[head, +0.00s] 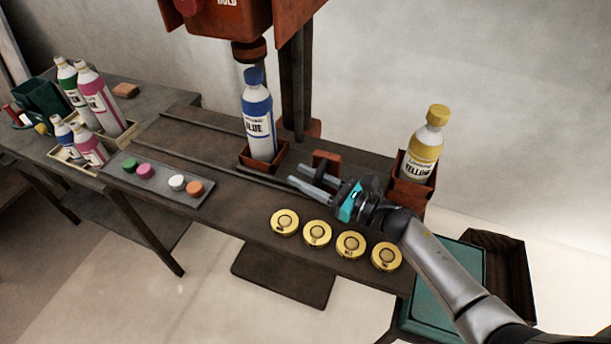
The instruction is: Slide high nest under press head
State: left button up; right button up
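A red-brown nest (281,153) on the rail table holds an upright blue bottle (257,122) directly below the press head (249,50). A second red-brown nest (408,190), which looks taller, stands at the right end and holds a yellow-capped bottle (424,150). I cannot tell for certain which one is the high nest. My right gripper (297,175) is open and empty, its fingers pointing left, just in front of the blue bottle's nest. A red-brown upright handle (326,160) stands close behind its fingers; contact cannot be told. My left gripper is out of view.
Several yellow round buttons (317,233) line the table's front edge. A grey tray (201,196) holds several coloured caps. Bottles stand in crates (121,137) on the left table. A teal-topped surface (461,262) lies at right. The rails left of the press are clear.

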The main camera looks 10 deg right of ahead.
grip_shut()
dwell(1.4)
